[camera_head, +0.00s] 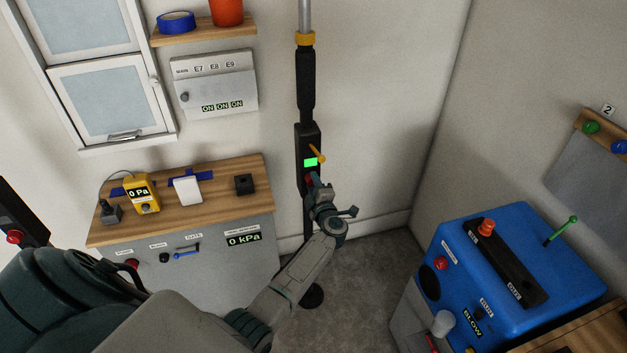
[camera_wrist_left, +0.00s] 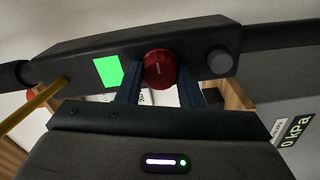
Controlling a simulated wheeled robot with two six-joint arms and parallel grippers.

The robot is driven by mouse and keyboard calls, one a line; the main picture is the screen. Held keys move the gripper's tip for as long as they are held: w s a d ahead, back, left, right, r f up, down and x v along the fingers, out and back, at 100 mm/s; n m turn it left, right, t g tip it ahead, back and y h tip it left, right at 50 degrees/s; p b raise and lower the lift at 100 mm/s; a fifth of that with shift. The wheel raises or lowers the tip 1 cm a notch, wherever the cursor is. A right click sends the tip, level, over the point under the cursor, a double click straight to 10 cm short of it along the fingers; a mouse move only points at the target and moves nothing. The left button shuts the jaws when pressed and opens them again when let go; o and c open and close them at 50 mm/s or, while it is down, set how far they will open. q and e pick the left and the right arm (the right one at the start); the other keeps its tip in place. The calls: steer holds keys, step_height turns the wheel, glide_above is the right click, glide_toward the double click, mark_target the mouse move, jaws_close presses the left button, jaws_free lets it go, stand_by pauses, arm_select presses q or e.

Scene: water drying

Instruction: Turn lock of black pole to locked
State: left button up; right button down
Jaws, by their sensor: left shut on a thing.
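The black pole (camera_head: 306,85) stands upright against the wall, with a black box on its lower part. The box (camera_head: 303,140) has a lit green panel (camera_head: 310,162), an orange lever (camera_head: 318,153) and a red knob (camera_head: 309,179). My right gripper is out of view.
A wood-topped cabinet (camera_head: 220,195) with a yellow meter (camera_head: 145,196) stands left of the pole. A blue machine (camera_head: 530,260) stands at the right. A breaker panel (camera_head: 215,85) hangs on the wall. The grey floor (camera_head: 365,300) between is mostly clear.

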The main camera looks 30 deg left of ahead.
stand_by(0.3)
arm_select(q)
steer(key=o, duration=1)
steer(key=shift+c, duration=0.2)
steer(key=shift+d, duration=0.1)
steer(key=b+v, duration=0.2)
steer(key=v, duration=0.8)
steer(key=shift+s+d, duration=0.2)
steer(key=shift+s, duration=0.1)
